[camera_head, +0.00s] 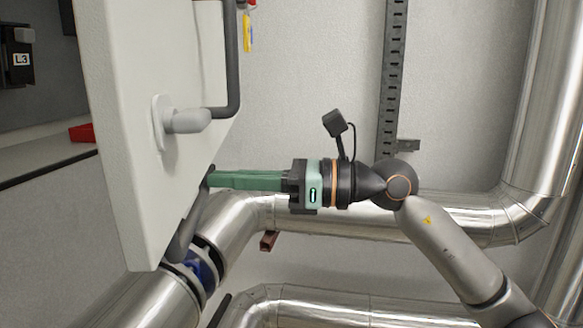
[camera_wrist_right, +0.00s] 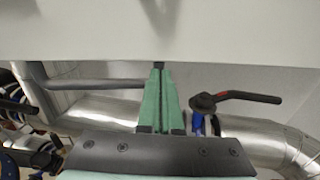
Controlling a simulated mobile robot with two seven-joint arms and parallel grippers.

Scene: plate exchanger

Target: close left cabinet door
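The cabinet door (camera_head: 130,190) is a pale panel on the left of the head view. It stands open at an angle, with the cabinet's inside showing to its left. A light grey turn handle (camera_head: 188,121) sits on its outer face. In the right wrist view the door (camera_wrist_right: 90,28) fills the top. My right gripper (camera_head: 212,180) has green fingers pointing left, with tips at the door's lower right side. In the right wrist view its fingers (camera_wrist_right: 158,70) lie together with nothing visible between them, tips at the door's lower edge. I cannot tell whether they touch it. My left gripper is out of view.
Silver pipes (camera_head: 360,217) run below and behind my right arm, with another rising at the right. A black valve lever with a red part (camera_wrist_right: 250,97) is right of the fingers in the wrist view. A red object (camera_head: 82,132) lies inside the cabinet.

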